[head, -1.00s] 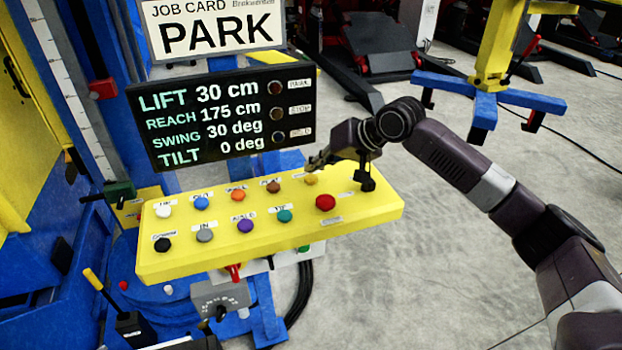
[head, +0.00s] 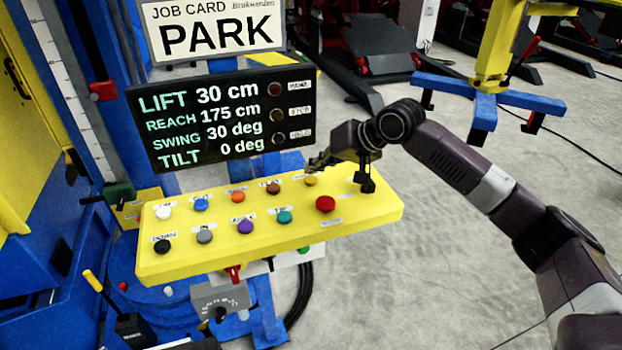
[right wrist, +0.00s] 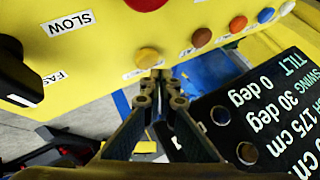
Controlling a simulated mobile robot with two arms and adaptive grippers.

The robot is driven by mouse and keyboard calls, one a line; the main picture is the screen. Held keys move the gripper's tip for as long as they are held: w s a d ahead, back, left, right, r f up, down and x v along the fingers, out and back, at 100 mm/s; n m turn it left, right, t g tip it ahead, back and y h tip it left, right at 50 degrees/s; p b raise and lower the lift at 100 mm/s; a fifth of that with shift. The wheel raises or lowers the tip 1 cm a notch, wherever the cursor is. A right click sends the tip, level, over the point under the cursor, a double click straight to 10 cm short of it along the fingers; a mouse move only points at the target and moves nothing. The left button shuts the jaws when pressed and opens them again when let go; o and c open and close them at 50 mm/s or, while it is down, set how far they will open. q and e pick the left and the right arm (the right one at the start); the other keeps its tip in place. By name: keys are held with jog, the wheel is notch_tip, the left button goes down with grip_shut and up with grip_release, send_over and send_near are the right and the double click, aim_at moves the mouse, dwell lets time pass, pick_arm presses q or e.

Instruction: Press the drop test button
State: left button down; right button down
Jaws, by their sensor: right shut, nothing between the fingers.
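The yellow button panel (head: 365,211) carries two rows of coloured buttons with small labels. I cannot read which label says drop test. A yellow-orange button (head: 310,180) sits at the right end of the back row; it shows in the right wrist view (right wrist: 147,57), its label partly hidden. My right gripper (head: 314,164) is shut and empty, with its fingertips (right wrist: 156,76) just beside this button at the panel's back edge. I cannot tell whether they touch it. My left gripper is not in view.
A large red button (head: 325,203) is near the yellow-orange one. A black selector knob (right wrist: 18,68) stands beside SLOW and FAST labels. The display (head: 215,120) rises behind the panel, close to my right gripper, reading LIFT 30 cm, TILT 0 deg.

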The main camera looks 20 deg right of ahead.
jog(key=shift+f, duration=0.1)
jog(key=shift+f+p, duration=0.25)
jog(key=shift+p, duration=0.1)
jog(key=shift+f, duration=0.6)
dwell(0.9)
jog(key=shift+r+p, duration=0.95)
jog(key=shift+p, duration=0.35)
